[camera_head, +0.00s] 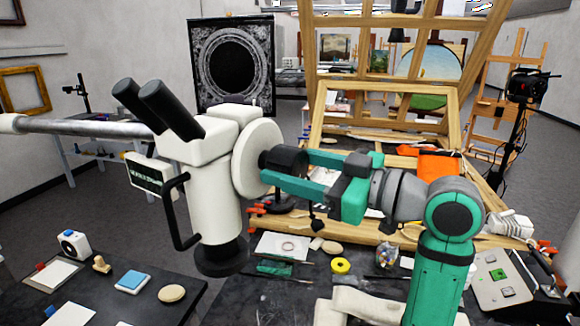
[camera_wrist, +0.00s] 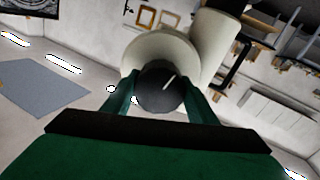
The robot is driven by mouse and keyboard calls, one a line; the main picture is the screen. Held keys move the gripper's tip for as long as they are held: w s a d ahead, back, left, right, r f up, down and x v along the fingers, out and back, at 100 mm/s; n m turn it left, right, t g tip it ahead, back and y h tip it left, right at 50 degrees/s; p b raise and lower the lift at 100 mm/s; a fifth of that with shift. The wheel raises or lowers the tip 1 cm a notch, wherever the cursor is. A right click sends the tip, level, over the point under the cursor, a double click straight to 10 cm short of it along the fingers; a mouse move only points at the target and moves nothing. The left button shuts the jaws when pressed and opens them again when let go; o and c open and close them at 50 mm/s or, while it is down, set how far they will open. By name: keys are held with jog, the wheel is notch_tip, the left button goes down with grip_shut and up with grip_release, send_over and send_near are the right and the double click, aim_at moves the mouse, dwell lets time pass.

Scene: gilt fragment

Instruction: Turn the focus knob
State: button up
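The white microscope (camera_head: 215,190) with black eyepieces stands at centre left in the head view. Its black focus knob (camera_head: 283,158) sticks out to the right from a round white housing (camera_head: 252,158). In the wrist view the knob (camera_wrist: 160,92) is seen end-on, with a slanted white line on its face. My gripper (camera_head: 288,166) reaches in from the right, with its green fingers on opposite sides of the knob. In the wrist view, my gripper (camera_wrist: 159,80) appears closed against both sides of the knob. The finger contact surfaces are partly hidden.
A metal arm (camera_head: 80,126) extends left from behind the microscope. A black handle (camera_head: 180,215) and a small display (camera_head: 150,178) are on its left side. A wooden frame (camera_head: 385,115) stands behind.

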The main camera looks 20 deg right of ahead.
jog(key=shift+m, duration=1.4)
jog(key=o, duration=1.1)
jog(key=shift+c, duration=0.2)
jog(key=v, duration=1.1)
jog(key=shift+w, duration=0.1)
